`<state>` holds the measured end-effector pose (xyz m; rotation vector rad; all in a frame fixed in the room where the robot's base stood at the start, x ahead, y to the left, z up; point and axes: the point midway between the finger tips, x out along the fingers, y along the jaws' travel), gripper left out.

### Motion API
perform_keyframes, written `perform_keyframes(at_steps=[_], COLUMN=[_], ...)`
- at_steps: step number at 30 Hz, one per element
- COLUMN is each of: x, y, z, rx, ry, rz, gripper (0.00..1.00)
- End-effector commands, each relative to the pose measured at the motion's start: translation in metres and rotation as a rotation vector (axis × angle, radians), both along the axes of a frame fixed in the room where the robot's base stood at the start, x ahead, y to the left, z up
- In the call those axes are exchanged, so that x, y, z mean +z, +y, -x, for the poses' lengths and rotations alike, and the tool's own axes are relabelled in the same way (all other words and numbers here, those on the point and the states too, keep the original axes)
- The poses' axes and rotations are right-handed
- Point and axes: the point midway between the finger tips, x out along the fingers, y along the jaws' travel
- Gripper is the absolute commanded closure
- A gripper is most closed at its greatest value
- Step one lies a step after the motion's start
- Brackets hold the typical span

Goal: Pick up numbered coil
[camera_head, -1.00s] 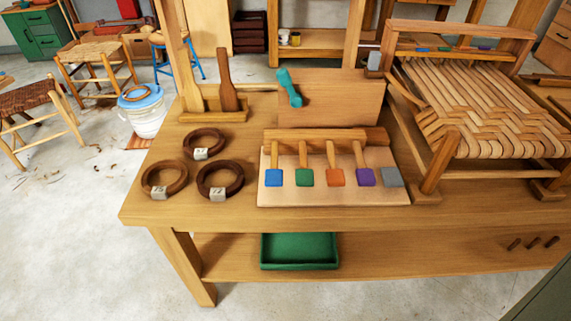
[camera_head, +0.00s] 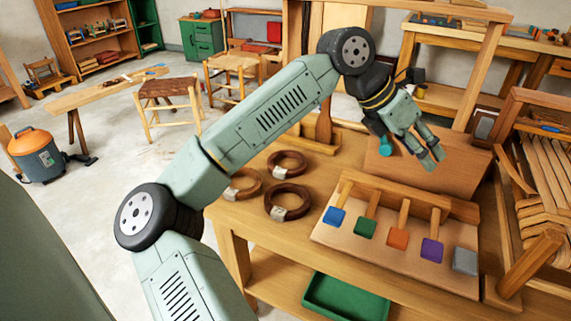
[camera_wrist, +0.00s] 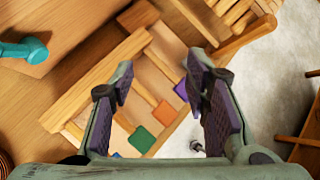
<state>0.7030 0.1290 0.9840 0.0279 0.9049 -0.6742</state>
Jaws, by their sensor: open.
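Three dark brown ring-shaped coils with pale number tags lie on the left of the workbench in the head view: a back coil (camera_head: 304,160), a front coil (camera_head: 307,200) and a left coil (camera_head: 257,182). My arm partly covers the left coil. The tag numbers are too small to read now. My gripper (camera_head: 431,156) is open and empty, right of the coils and above the peg board. In the wrist view my gripper (camera_wrist: 165,95) has its purple-padded fingers apart, with the peg board below. No coil is clearly seen between them.
The peg board (camera_head: 340,238) with coloured square-ended pegs lies right of the coils. A teal tool (camera_head: 385,146) is behind it by an upright board (camera_head: 462,172). A woven seat frame (camera_head: 545,165) stands at right. A green tray (camera_head: 345,298) is on the lower shelf.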

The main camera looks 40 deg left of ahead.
Motion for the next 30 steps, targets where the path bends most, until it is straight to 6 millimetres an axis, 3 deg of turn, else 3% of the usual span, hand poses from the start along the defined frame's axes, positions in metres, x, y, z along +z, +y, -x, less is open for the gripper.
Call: perform_keyframes(at_steps=[1,3,6,9,14,30], x=[-0.03,-0.062,-0.087,-0.098,-0.108,-0.176], y=[0.047,0.102,0.162,0.198,0.217,0.21], z=[0.007,0.026,0.057,0.082,0.098,0.092], rx=[0.08,0.169,0.267,0.327,0.36,0.355], ry=[0.111,0.253,0.415,0.519,0.58,0.577], rz=[-0.116,-0.248,-0.378,-0.451,-0.49,-0.484], gripper=[0.57,0.57,0.57,0.57,0.57,0.57])
